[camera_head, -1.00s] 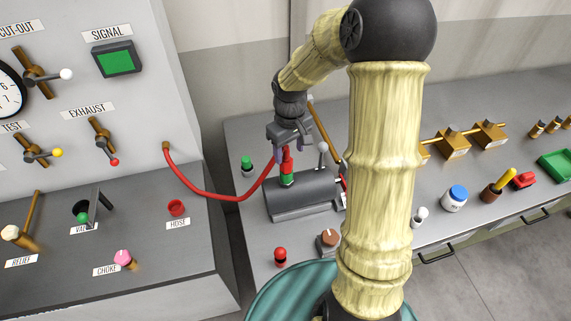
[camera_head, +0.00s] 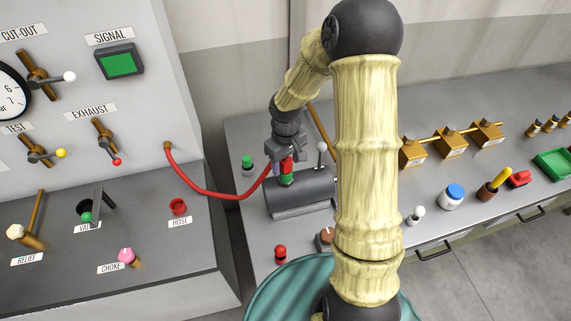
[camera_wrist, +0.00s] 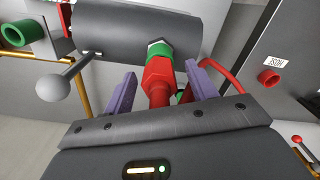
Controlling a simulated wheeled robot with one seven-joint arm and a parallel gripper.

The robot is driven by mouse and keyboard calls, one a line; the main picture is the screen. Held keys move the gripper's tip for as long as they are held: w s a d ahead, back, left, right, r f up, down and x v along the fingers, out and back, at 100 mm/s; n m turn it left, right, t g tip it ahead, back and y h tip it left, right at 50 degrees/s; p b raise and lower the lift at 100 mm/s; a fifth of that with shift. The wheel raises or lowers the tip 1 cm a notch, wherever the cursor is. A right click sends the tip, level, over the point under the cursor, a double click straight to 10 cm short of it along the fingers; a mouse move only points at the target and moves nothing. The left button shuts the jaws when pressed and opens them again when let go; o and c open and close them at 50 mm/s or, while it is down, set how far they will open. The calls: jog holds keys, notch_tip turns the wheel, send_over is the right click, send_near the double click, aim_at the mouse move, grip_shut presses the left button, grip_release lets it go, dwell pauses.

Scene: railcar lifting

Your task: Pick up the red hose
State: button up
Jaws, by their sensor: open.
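The red hose (camera_head: 214,194) runs from a fitting on the grey control cabinet, sags, and rises to a red end piece at the dark cylinder (camera_head: 300,189) on the bench. In the wrist view the red end piece (camera_wrist: 158,79) meets a green collar (camera_wrist: 160,52) on the cylinder. My gripper (camera_head: 278,166) is above the cylinder at the hose's end. In the wrist view its two purple fingers stand apart on either side of the red end piece, with visible gaps. My gripper is open. Part of the hose's end is hidden by my gripper in the head view.
A lever with a white ball (camera_wrist: 50,88) stands beside the cylinder. A red socket labelled HOSE (camera_head: 178,207) is on the cabinet. A green-topped piece (camera_head: 247,163) and a red-topped knob (camera_head: 280,254) stand on the bench nearby. Brass blocks (camera_head: 450,142) are to the right.

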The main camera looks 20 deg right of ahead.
jog(key=shift+c, duration=0.5)
grip_shut()
notch_tip(320, 180, up, 10)
jog(key=shift+r+b, duration=0.1)
jog(key=shift+b, duration=1.05)
